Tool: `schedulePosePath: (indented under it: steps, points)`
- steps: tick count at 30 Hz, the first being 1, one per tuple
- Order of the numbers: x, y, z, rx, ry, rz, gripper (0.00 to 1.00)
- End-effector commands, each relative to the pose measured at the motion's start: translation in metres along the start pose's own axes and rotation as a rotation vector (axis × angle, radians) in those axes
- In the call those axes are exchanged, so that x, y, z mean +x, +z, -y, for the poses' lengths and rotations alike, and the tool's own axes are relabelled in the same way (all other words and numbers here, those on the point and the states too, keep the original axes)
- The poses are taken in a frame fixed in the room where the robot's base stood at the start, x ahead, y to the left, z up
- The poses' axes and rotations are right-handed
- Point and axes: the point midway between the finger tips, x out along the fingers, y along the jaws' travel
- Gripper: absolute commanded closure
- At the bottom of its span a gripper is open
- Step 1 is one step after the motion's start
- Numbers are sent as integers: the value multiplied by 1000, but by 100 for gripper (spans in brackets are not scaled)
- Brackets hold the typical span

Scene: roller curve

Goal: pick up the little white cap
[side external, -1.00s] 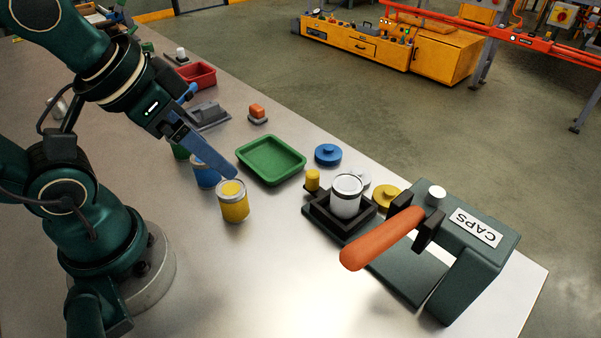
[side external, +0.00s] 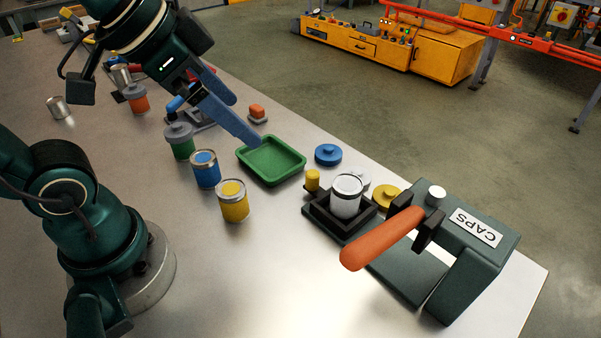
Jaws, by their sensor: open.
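A small white cap (side external: 363,180) lies on the table behind the white can (side external: 346,198), between a blue lid and a yellow lid. The can hides much of it. The white can sits in a black square holder on the press base. My gripper (side external: 245,121) is open and empty, its two blue fingers spread. It is in the air near the far left of the green tray (side external: 270,178), well to the left of the cap.
A dark green press (side external: 466,232) marked CAPS, with an orange handle (side external: 382,238), stands at right. A blue lid (side external: 328,154) and a yellow lid (side external: 387,196) flank the cap. Yellow (side external: 233,206) and blue (side external: 205,172) cans stand at left. The front table is clear.

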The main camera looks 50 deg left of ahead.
Motion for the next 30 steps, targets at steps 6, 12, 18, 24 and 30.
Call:
schedulePosePath:
  steps: [6, 12, 18, 24, 30]
  points:
    - [14, -55, 8, 163, 45, 7, 0]
    - [49, -100, 14, 303, 99, 30, 0]
    - [101, -127, 17, 404, 161, 67, 0]
    - [165, -132, 15, 459, 230, 122, 0]
    - [218, -114, 10, 449, 287, 199, 0]
